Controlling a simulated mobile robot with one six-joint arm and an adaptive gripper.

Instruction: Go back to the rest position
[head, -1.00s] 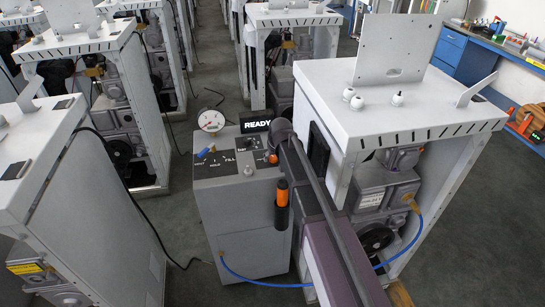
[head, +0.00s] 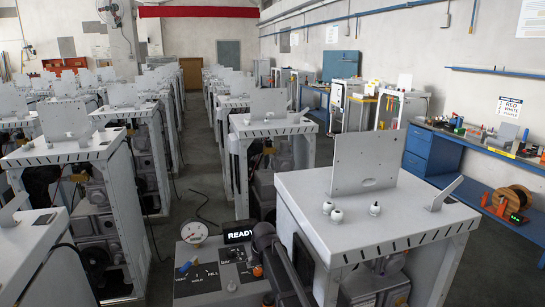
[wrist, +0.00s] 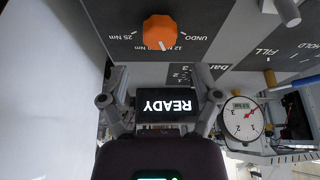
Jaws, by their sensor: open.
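My gripper (wrist: 160,84) shows in the wrist view with its two fingers spread apart and nothing between them. Behind the fingers, the black READY display (wrist: 166,104) appears upside down. An orange knob (wrist: 160,32) on the grey panel is beyond the fingertips, its pointer by the 12 Nm mark. In the head view, my dark arm (head: 286,270) rises from the bottom edge to the right side of the control panel (head: 208,283). My fingers cannot be made out there. The READY display (head: 238,236) stands lit at the panel's back edge.
A round gauge (head: 194,232) stands at the panel's back left. A white dispenser frame (head: 400,215) with an upright plate is close on the right of my arm. More frames stand in rows behind and to the left. A blue workbench (head: 431,153) lines the right wall.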

